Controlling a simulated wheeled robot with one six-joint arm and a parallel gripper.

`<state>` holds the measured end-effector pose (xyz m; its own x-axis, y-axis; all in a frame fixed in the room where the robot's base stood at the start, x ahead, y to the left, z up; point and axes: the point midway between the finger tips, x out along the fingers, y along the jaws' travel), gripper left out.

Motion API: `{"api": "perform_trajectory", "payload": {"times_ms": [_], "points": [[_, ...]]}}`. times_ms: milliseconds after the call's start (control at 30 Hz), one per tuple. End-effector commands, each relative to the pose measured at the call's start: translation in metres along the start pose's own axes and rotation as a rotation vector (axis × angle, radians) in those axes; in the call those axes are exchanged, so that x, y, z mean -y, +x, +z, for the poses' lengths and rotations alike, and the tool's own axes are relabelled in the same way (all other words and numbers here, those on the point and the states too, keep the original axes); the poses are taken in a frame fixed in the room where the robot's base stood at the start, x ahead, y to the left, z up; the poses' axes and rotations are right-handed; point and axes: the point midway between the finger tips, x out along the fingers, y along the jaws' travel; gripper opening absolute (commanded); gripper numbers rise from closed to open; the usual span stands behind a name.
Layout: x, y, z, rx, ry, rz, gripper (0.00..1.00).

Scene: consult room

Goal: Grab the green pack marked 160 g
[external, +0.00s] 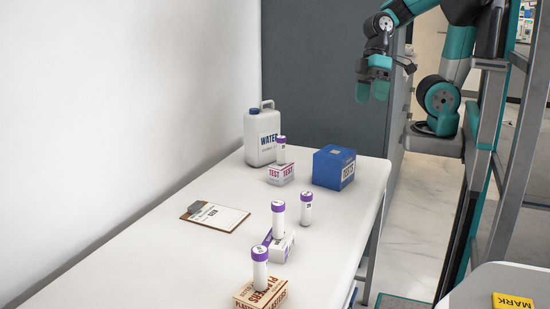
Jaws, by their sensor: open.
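I see no green pack marked 160 g in the external view. My gripper (373,91), with teal fingers, is open and empty. It hangs pointing down at the upper right, in front of the grey panel and well above the height of the white table (150,262). Nothing on the table is near its fingers.
The table holds a white WATER jug (261,138), a blue box (333,168), a clipboard (216,216), a white TEST box (280,174), a white-purple box (286,247), a PLASTERS box (262,297) and several purple-capped tubes. A yellow MARK item (512,301) lies lower right.

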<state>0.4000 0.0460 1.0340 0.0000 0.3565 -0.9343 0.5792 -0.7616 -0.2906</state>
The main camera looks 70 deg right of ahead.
Motion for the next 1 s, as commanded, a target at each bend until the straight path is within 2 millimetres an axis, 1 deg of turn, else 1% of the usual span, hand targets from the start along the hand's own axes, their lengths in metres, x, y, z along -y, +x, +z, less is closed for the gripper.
{"api": "perform_trajectory", "payload": {"times_ms": [167,200,267,333,367,467,500,533,567,600,633,667,700,767,800,833,900,1000], "points": [[-0.001,0.000,0.000,0.000,0.005,0.000,0.94],[-0.004,0.000,-0.002,0.000,0.024,0.002,0.94],[-0.014,-0.001,-0.006,0.001,0.088,0.007,0.94],[-0.036,-0.001,-0.014,0.002,0.231,0.015,0.94],[-0.050,-0.002,-0.018,0.003,0.315,0.019,0.94],[-0.110,-0.003,-0.025,0.000,0.671,0.033,0.94],[-0.138,-0.004,-0.024,-0.003,0.832,0.035,0.94],[-0.160,-0.004,-0.021,-0.004,0.951,0.035,0.94],[-0.181,-0.004,-0.016,-0.007,1.071,0.034,0.94],[-0.209,-0.004,-0.007,-0.010,1.229,0.031,0.94],[-0.229,-0.004,0.001,-0.014,1.345,0.028,0.94],[-0.248,-0.004,0.011,-0.016,1.459,0.023,0.94],[-0.272,-0.003,0.025,-0.020,1.601,0.015,0.94],[-0.302,-0.001,0.048,-0.024,1.795,0.000,0.94],[-0.318,0.001,0.063,-0.025,1.908,-0.010,0.94],[-0.328,0.002,0.074,-0.027,1.983,-0.018,0.94],[-0.347,0.005,0.095,-0.028,2.125,-0.034,0.94],[-0.361,0.008,0.115,-0.029,2.249,-0.050,0.94]]}}
